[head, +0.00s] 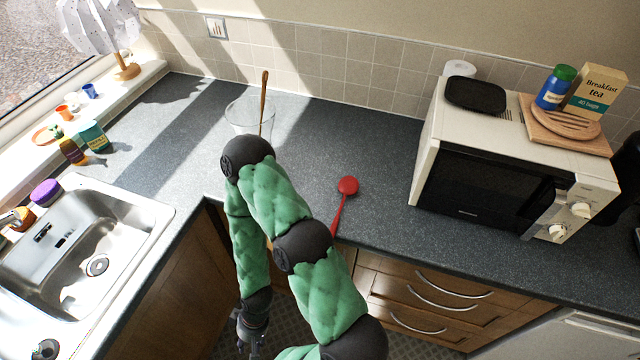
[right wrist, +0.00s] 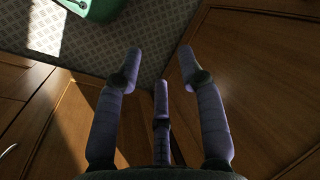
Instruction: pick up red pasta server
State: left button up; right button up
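The red pasta server (head: 347,187) lies on the dark grey worktop (head: 388,212) in the head view, left of the microwave. Its round head points away from me and its thin handle runs towards the front edge, where my right arm hides the end. My right gripper (head: 246,348) hangs low in front of the cupboards, below the worktop and left of the server. In the right wrist view its three fingers (right wrist: 160,62) are spread, with nothing between them. The server does not show in that view. My left gripper is in neither view.
A clear container (head: 238,112) with a wooden utensil (head: 264,95) stands behind my right arm. The microwave (head: 490,190) stands on the right, the sink (head: 95,235) on the left. Drawers (head: 430,300) lie below the worktop. The worktop around the server's head is clear.

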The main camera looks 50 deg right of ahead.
aim_at(348, 185)
jog(key=z, duration=2.1)
